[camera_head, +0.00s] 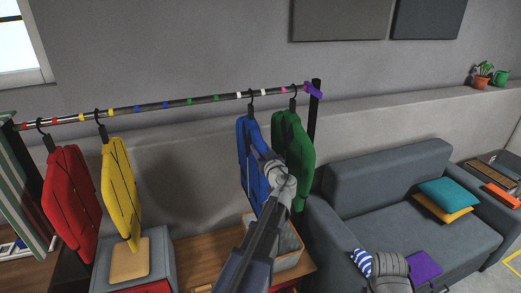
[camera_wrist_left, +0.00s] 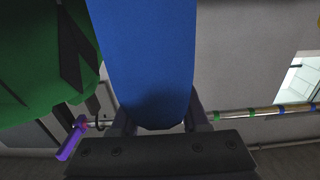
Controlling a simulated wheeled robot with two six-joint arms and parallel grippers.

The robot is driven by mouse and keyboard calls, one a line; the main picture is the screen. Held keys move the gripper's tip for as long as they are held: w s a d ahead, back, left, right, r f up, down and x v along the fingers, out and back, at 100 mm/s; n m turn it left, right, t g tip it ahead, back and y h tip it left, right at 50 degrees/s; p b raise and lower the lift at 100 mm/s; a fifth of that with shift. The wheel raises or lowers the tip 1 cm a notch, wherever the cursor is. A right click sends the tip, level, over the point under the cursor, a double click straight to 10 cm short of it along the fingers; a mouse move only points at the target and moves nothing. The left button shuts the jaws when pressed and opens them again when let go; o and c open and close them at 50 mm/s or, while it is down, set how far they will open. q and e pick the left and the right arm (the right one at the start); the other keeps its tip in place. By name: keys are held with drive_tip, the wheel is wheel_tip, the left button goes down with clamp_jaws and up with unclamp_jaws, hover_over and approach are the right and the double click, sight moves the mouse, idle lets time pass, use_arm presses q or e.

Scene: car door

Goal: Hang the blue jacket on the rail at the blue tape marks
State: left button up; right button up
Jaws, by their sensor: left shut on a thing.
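The blue jacket (camera_head: 247,150) hangs from a dark hanger on the rail (camera_head: 176,103), between the white tape marks. The blue tape marks (camera_head: 151,106) are farther left along the rail, with no hanger between them. My left gripper (camera_head: 274,172) is at the jacket's right side in the head view. In the left wrist view the blue jacket (camera_wrist_left: 150,55) fills the space between the fingers (camera_wrist_left: 158,122), and the gripper is shut on it. My arm hides part of the jacket's lower right.
A green jacket (camera_head: 296,145) hangs close right of the blue one, near the rail's purple end piece (camera_head: 313,91). Yellow (camera_head: 118,185) and red (camera_head: 72,195) jackets hang at the left. A grey bin (camera_head: 290,258) stands below; a sofa (camera_head: 385,185) is right.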

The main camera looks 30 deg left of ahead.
use_arm(q)
clamp_jaws()
drive_tip(key=shift+r, duration=0.1)
drive_tip(key=shift+r+p, duration=0.25)
drive_tip(key=shift+p, duration=0.15)
drive_tip(key=shift+f+b, duration=0.4)
drive_tip(key=shift+b, duration=0.05)
idle(0.4)
drive_tip(key=o, duration=1)
unclamp_jaws()
drive_tip(key=shift+c, duration=0.2)
drive_tip(key=shift+d, duration=0.1)
